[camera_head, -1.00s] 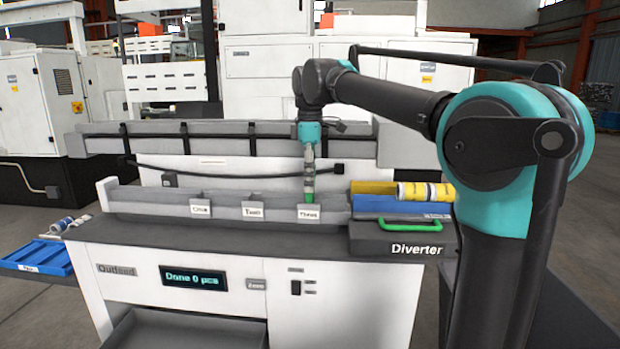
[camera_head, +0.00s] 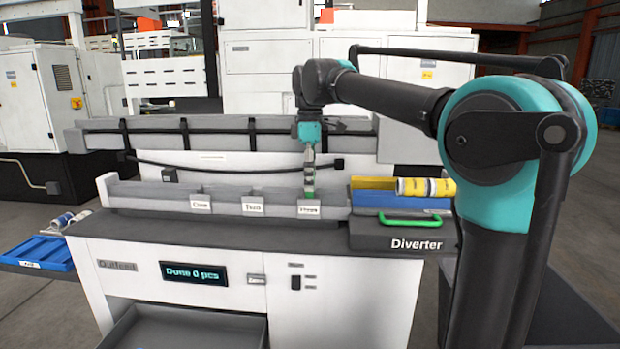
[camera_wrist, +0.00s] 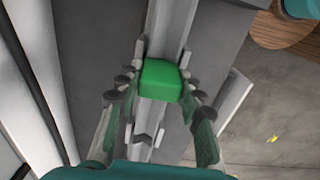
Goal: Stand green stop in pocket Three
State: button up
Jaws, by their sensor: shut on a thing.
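My gripper (camera_head: 309,172) points down and is shut on the green stop (camera_head: 309,192), directly behind the label of pocket Three (camera_head: 308,211) on the grey outfeed rail. In the wrist view, the green stop (camera_wrist: 160,80) sits between the two fingers, with the grey channel beneath it. The low front edge and label hide the pocket floor in the head view, so I cannot tell whether the stop touches it.
Pockets labelled One (camera_head: 201,206) and Two (camera_head: 253,209) look empty, left of Three. Right are the Diverter box (camera_head: 400,243) with a green handle, a blue tray, a yellow tray and yellow-banded cylinders (camera_head: 425,188). A blue bin (camera_head: 38,253) stands far left.

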jog(key=o, duration=1.3)
jog(key=shift+r, duration=0.1)
notch_tip(320, 180, up, 12)
jog(key=shift+f, duration=0.1)
jog(key=shift+r, duration=4)
